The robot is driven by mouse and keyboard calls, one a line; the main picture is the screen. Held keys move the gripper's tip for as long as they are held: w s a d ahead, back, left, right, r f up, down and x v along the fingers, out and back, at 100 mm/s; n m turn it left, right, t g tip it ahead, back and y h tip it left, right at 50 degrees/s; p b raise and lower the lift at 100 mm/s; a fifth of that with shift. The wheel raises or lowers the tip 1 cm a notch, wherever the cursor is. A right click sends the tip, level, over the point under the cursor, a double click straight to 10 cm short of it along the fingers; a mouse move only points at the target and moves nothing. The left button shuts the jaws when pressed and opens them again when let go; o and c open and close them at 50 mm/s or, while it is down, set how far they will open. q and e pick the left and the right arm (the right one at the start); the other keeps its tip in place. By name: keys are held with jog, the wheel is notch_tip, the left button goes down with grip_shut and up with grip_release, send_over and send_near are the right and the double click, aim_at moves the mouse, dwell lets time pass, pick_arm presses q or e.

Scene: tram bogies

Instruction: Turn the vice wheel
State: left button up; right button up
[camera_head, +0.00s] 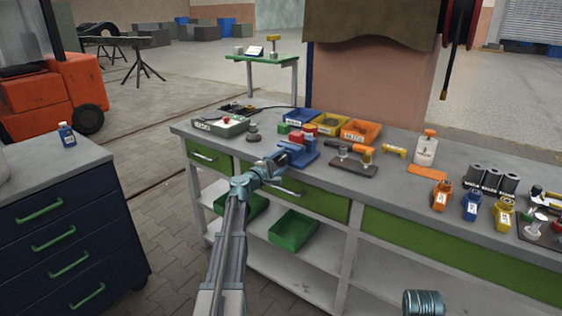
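The blue vice (305,154) stands on the grey workbench near its front edge, with a red part on top of it. My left arm reaches up from the bottom of the head view. My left gripper (279,160) is at the front left side of the vice, where the vice wheel would be. The wheel cannot be made out; the gripper covers that spot. The fingers are small and dark against the vice, so I cannot tell whether they are open, shut or touching it.
Around the vice are a grey-green tray (220,133), a yellow bin (329,128), an orange bin (361,136) and a dark board (353,168) with tools. A dark blue drawer cabinet (68,235) stands left, with open floor between.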

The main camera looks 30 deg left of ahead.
pick_arm(q)
jog(key=shift+o, duration=1)
